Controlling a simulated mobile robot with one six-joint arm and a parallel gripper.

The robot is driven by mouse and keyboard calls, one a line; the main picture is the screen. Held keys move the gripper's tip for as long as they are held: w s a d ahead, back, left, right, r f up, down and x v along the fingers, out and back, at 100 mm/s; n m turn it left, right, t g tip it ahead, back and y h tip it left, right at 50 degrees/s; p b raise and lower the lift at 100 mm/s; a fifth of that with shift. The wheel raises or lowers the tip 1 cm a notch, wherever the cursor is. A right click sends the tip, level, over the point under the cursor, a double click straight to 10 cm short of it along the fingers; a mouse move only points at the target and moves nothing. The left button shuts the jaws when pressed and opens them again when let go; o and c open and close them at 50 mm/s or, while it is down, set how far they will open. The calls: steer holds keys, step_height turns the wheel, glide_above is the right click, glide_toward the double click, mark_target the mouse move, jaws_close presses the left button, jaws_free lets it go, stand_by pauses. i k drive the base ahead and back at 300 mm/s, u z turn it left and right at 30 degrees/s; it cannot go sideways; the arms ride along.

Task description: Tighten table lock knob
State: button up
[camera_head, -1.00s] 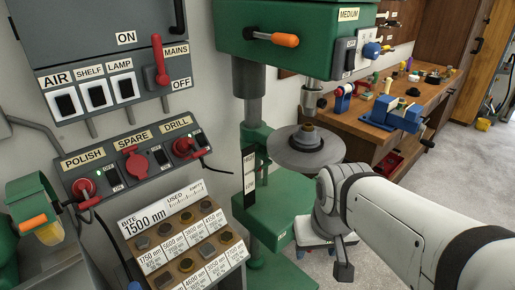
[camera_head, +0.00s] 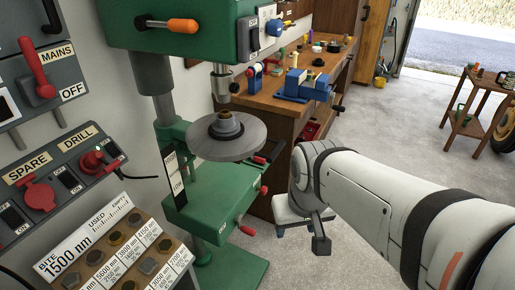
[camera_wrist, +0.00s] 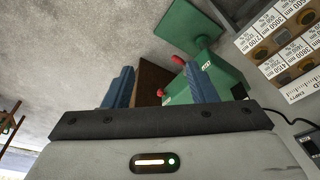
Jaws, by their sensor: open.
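The green drill press stands left of centre in the head view, with its round grey table (camera_head: 225,148) and green base block (camera_head: 212,190). A red knob (camera_head: 264,190) sticks out of the block's right side, and a red-tipped lever (camera_head: 247,229) shows lower down. Another red handle (camera_head: 260,160) shows just under the table's right edge. I cannot tell which one is the table lock knob. My gripper (camera_wrist: 160,70) is open and empty, with blue fingers apart. In the wrist view, red knobs (camera_wrist: 206,65) on the green block lie beyond the fingers, apart from them.
A wooden workbench (camera_head: 290,105) with a blue vise (camera_head: 303,86) stands behind the press. The bit rack (camera_head: 120,245) and switch panel (camera_head: 62,180) are at left. A small wooden stand (camera_head: 480,105) is far right.

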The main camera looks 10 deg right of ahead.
mark_target(263, 190)
steer(key=u, duration=0.95)
steer(key=k, duration=1)
steer(key=z, duration=0.4)
steer(key=i, duration=1.45)
steer(key=z, duration=0.1)
